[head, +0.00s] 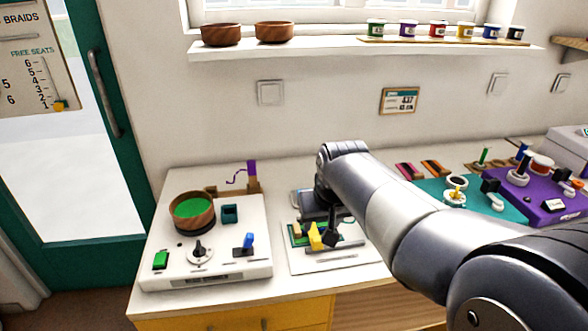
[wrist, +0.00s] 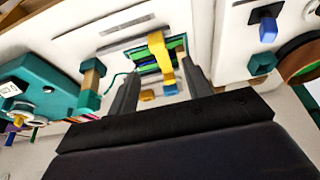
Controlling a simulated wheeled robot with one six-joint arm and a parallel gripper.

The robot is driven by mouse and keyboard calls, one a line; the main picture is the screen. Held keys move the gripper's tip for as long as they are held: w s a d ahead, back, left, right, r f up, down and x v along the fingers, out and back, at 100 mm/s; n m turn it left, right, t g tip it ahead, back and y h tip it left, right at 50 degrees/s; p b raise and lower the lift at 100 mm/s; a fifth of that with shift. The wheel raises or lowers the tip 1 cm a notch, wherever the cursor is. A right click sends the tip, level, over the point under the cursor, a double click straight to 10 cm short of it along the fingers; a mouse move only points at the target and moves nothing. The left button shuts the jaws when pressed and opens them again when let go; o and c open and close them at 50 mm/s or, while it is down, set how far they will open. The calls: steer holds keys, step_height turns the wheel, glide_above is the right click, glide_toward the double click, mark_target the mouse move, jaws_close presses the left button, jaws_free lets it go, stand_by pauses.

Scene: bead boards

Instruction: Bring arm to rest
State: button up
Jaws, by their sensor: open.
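My arm reaches in from the right in the head view, and its gripper (head: 322,226) hangs low over a white board (head: 305,268) on the bench. The gripper also shows in the wrist view (wrist: 160,72), with its two dark fingers spread apart. A yellow upright piece (head: 315,238) stands on that board and appears between the fingers in the wrist view (wrist: 158,48), with gaps on both sides. Green strips (wrist: 150,58) lie behind it. My wrist hides the back of the board in the head view.
On the right are a teal mat (head: 515,211) and a purple board (head: 520,200) with knobs. A shelf (head: 340,47) holds bowls and jars.

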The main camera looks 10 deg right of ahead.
mark_target(317, 239)
steer(key=b+x, duration=0.1)
steer(key=x, duration=0.9)
steer(key=shift+f, duration=0.3)
steer(key=shift+d+r, duration=0.1)
steer(key=shift+d, duration=0.4)
steer(key=shift+a, duration=0.1)
steer(key=shift+r, duration=0.1)
